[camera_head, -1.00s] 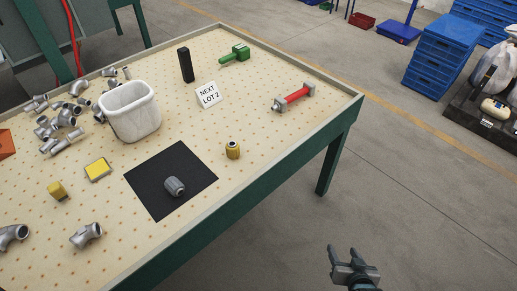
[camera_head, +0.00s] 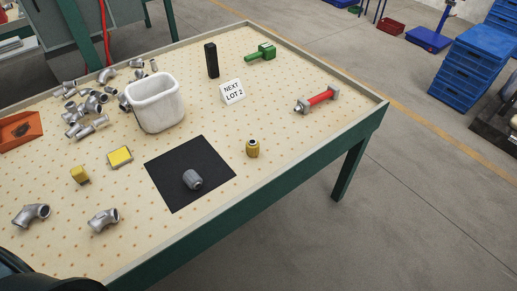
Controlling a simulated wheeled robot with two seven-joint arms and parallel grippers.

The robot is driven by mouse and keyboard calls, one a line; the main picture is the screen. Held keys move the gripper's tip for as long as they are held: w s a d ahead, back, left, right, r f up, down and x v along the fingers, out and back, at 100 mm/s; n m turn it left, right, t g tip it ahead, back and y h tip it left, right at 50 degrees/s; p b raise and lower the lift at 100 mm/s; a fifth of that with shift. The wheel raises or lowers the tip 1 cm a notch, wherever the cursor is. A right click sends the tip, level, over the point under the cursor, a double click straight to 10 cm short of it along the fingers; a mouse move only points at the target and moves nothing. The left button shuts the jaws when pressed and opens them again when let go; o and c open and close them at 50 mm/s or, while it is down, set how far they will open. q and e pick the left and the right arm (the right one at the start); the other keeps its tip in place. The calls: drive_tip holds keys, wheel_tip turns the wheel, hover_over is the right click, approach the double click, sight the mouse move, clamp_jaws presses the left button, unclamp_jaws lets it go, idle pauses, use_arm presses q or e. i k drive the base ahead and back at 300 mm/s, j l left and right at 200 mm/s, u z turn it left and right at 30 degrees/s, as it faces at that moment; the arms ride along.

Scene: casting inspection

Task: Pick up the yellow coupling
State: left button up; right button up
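The yellow coupling (camera_head: 252,148) stands upright on the pegboard-like table top (camera_head: 300,135), just right of the black mat (camera_head: 168,165) and near the table's front edge. Nothing touches it. A grey coupling (camera_head: 193,180) lies on the mat. Neither of my grippers shows in the head view now. A dark rounded shape at the lower left corner may be part of me.
A white bin (camera_head: 157,104), a sign reading NEXT LOT 2 (camera_head: 233,92), a black block (camera_head: 211,60), a green tool (camera_head: 261,52) and a red-handled tool (camera_head: 318,100) stand or lie behind. Grey pipe fittings (camera_head: 103,219) lie left. Table around the coupling is clear.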

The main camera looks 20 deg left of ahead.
sight(252, 145)
drive_tip(key=u, duration=0.35)
drive_tip(key=i+l+u, duration=0.2)
drive_tip(key=u, duration=0.25)
drive_tip(key=i+l+u, duration=0.15)
drive_tip(key=l+u, duration=0.35)
drive_tip(key=i+l+u, duration=0.15)
drive_tip(key=l, duration=0.5)
drive_tip(key=i+l+u, duration=0.15)
drive_tip(key=l, duration=0.45)
drive_tip(key=l+u, duration=0.15)
drive_tip(key=l, duration=0.5)
drive_tip(key=i+l, duration=0.1)
drive_tip(key=l, duration=0.7)
